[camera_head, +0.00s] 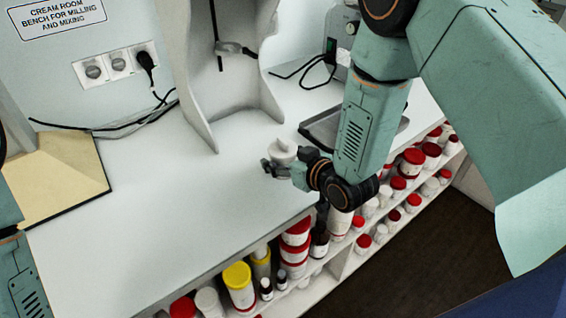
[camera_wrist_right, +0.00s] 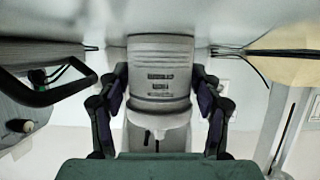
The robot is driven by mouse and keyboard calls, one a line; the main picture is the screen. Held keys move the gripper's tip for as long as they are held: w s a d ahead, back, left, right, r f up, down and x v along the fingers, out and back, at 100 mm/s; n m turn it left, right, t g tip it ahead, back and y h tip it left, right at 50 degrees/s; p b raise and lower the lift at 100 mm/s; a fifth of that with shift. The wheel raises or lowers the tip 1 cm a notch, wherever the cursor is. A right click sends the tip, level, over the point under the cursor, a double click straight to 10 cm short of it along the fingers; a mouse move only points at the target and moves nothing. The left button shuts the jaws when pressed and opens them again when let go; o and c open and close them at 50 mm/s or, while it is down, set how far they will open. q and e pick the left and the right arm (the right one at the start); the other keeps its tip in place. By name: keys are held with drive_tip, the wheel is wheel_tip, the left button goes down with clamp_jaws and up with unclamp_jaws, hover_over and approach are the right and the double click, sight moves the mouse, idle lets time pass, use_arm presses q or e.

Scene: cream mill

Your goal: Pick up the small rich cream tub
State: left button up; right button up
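The small white cream tub (camera_head: 283,151) is at the middle of the white bench in the head view, with a pale lid. In the right wrist view the tub (camera_wrist_right: 160,72) appears upside down and carries small dark printing too small to read. My right gripper (camera_head: 280,167) reaches it from the right. Its two dark fingers (camera_wrist_right: 160,95) lie on either side of the tub, their pads appearing to press its sides. Whether the tub's base touches the bench cannot be told for certain. My left arm shows only at the left edge; its gripper is out of view.
A pale stand (camera_head: 222,85) rises behind the tub. A dark tray (camera_head: 322,128) lies behind my right arm. A tan board (camera_head: 60,180) and cables lie at the left. Shelves below hold several red-lidded and yellow-lidded tubs (camera_head: 238,275). The bench's front left is clear.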

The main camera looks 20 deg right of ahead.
drive_tip(key=shift+a, duration=0.1)
drive_tip(key=shift+c, duration=1.4)
drive_tip(key=shift+d, duration=0.2)
drive_tip(key=c, duration=0.5)
drive_tip(key=shift+a, duration=0.1)
drive_tip(key=shift+c, duration=0.3)
